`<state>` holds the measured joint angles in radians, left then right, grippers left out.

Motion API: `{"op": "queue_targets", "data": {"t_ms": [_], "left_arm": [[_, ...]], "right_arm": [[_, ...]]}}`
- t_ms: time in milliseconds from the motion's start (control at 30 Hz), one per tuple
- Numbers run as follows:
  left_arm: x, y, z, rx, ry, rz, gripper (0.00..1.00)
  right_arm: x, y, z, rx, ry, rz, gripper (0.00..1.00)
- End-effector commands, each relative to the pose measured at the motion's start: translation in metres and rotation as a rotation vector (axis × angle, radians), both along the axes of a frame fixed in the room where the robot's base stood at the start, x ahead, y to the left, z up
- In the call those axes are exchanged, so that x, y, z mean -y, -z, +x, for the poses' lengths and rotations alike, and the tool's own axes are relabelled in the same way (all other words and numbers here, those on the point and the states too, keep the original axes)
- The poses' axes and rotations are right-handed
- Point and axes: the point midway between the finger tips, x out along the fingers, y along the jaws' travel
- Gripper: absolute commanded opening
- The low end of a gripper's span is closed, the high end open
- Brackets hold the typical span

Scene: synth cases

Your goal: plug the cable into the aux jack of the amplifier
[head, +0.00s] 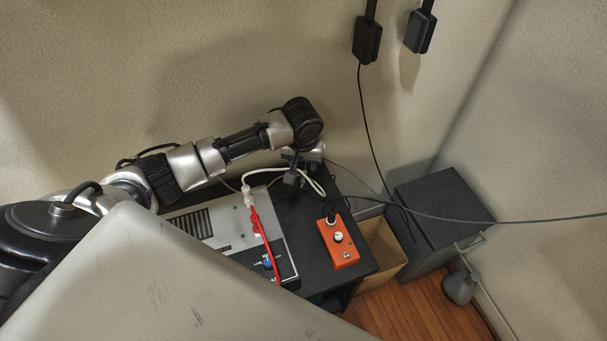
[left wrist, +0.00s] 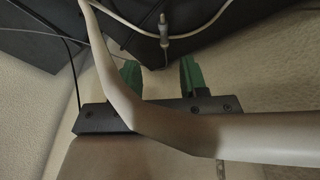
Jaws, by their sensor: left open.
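The amplifier (head: 202,224) is a silver-grey box with a vent grille and a dark front strip with a blue knob, on a black table (head: 312,205). No jack can be made out as the aux jack. A white cable (head: 262,172) loops behind and over it; a red cable (head: 266,240) runs across its top. In the left wrist view a slim pale plug (left wrist: 164,30) lies against a dark surface beyond my left gripper (left wrist: 160,66). The green fingers are open and apart, with nothing between them. In the head view this gripper (head: 293,178) is near the table's back edge, partly hidden.
An orange pedal (head: 340,246) with a black plug sits right of the amplifier. A dark cabinet (head: 437,208), a cardboard box (head: 382,252) and a grey cable (head: 530,221) are to the right. Black adapters (head: 367,40) hang above. In the left wrist view a thick pale cable (left wrist: 185,132) crosses close to the camera.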

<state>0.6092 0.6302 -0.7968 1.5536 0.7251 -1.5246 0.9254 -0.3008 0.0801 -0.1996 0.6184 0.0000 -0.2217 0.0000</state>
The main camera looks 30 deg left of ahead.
Motion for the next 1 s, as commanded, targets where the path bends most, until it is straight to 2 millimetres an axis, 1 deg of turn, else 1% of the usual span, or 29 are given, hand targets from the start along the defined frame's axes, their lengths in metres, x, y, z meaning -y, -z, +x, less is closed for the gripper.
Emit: {"op": "queue_targets", "data": {"t_ms": [33, 100, 200, 367, 567, 700, 800, 1000], "left_arm": [[-0.001, 0.012, 0.001, -0.005, -0.001, 0.001, 0.43], [-0.001, 0.023, 0.003, -0.003, -0.001, 0.0, 0.43], [-0.002, 0.035, 0.005, -0.002, 0.001, 0.0, 0.43], [-0.003, 0.046, 0.007, 0.0, 0.001, 0.0, 0.43], [-0.01, 0.074, 0.012, -0.001, 0.001, 0.002, 0.43], [-0.01, 0.09, 0.015, 0.0, 0.002, 0.0, 0.43], [-0.011, 0.093, 0.016, 0.001, 0.002, 0.0, 0.43], [-0.011, 0.093, 0.015, 0.001, 0.002, 0.0, 0.43]], "right_arm": [[0.0, 0.003, 0.001, 0.001, 0.0, 0.0, 0.52], [0.0, 0.005, 0.001, 0.002, 0.0, 0.0, 0.52], [0.0, 0.008, 0.001, 0.003, 0.0, 0.001, 0.52], [0.0, 0.009, 0.001, 0.004, 0.0, 0.001, 0.52], [-0.001, 0.017, 0.002, 0.004, 0.0, 0.001, 0.52], [-0.003, 0.018, 0.011, 0.013, 0.001, 0.003, 0.52], [-0.003, 0.017, 0.014, 0.012, 0.002, 0.003, 0.52], [-0.003, 0.016, 0.014, 0.01, 0.002, 0.002, 0.52]]}}
